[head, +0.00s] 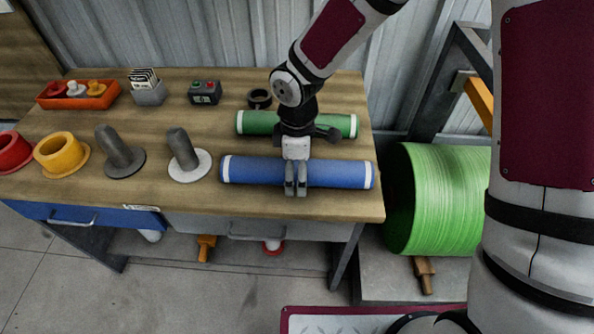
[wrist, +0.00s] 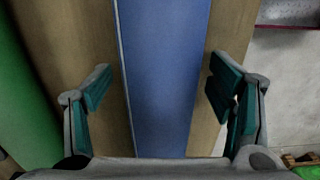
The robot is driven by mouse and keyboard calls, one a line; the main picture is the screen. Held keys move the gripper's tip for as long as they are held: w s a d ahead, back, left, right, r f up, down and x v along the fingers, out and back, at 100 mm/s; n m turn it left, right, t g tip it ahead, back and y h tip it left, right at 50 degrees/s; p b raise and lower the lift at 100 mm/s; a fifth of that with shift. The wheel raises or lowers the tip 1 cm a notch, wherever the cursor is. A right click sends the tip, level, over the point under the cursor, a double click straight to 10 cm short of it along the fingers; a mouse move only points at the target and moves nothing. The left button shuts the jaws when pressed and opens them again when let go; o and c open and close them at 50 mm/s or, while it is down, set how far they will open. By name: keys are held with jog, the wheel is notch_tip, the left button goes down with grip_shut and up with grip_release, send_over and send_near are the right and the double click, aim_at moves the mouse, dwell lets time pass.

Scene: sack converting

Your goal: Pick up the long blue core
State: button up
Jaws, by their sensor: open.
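The long blue core (head: 330,174) lies on its side along the front of the wooden table, with a white band near each end. My gripper (head: 295,190) is over the middle of the core in the head view and hides part of it. In the wrist view the blue core (wrist: 165,70) runs between my open fingers (wrist: 163,90), with bare table showing on both sides. The fingers look apart from the core and hold nothing. I cannot tell exactly how high they are above it.
A green core (head: 255,123) lies parallel behind the blue one. A grey post on a white base (head: 192,167) stands left of it, with a dark post (head: 118,157) and yellow flanged ring (head: 61,154) further left. A large green roll (head: 440,198) sits right of the table.

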jog(key=c, duration=1.7)
jog(key=shift+r, duration=0.1)
